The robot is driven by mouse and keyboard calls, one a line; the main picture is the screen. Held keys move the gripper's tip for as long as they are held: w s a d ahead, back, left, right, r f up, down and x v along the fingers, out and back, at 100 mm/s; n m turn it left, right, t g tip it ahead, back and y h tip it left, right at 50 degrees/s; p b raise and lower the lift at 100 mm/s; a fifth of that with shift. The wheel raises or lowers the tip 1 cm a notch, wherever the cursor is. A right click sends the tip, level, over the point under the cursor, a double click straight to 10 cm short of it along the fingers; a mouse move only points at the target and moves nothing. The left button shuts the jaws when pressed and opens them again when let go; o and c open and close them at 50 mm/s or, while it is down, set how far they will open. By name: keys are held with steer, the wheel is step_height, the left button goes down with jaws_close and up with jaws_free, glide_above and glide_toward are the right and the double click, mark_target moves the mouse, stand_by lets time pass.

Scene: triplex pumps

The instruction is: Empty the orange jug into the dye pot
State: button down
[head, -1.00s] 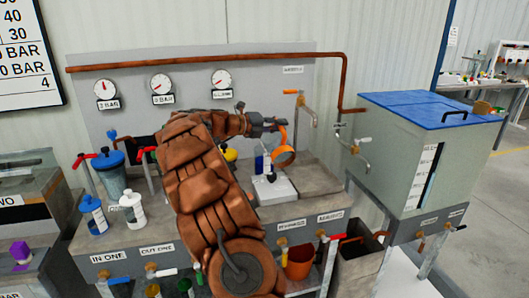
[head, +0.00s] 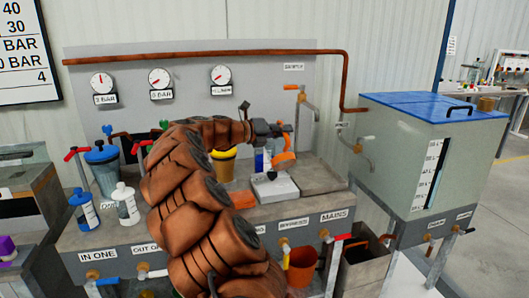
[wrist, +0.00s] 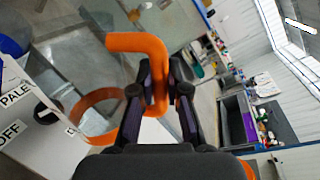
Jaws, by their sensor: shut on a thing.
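My gripper (head: 270,130) is shut on the orange jug (head: 284,157), above the right part of the bench. In the wrist view, the orange handle (wrist: 153,62) sits between the fingers (wrist: 160,85), and a curved orange band (wrist: 98,108) shows at the left. The jug looks tilted; its contents are not visible. No label marks the dye pot. A yellow-rimmed pot (head: 223,165) stands behind my arm, left of the jug, and an orange-brown bucket (head: 301,266) is below the bench. I cannot tell which is the dye pot.
Two white-and-blue bottles (head: 124,204) stand at the left. A blue-lidded tank (head: 425,150) stands at the right.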

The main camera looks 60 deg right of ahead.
steer(key=shift+s+a+f+m+b, duration=0.15)
steer(key=shift+f+b, duration=0.25)
steer(key=shift+b, duration=0.7)
steer(key=shift+s+a+f+m+b, duration=0.1)
steer(key=shift+f+m+b, duration=0.25)
steer(key=shift+b, duration=0.7)
steer(key=shift+f+b, duration=0.25)
steer(key=shift+b, duration=0.45)
steer(key=shift+s+a+f+b, duration=0.1)
steer(key=shift+s+f+b, duration=0.05)
steer(key=shift+b, duration=0.6)
steer(key=s+r+m+b, duration=0.1)
steer(key=b, duration=0.4)
steer(key=shift+a+m+h, duration=0.4)
steer(key=s+a+f+m+h+b, duration=0.1)
steer(key=s+a+f+m+b, duration=0.3)
steer(key=b, duration=1.6)
steer(key=m, duration=0.2)
steer(key=shift+s+f+m+h, duration=0.25)
steer(key=shift+m+h, duration=0.05)
steer(key=shift+m, duration=0.1)
steer(key=shift+f, duration=0.1)
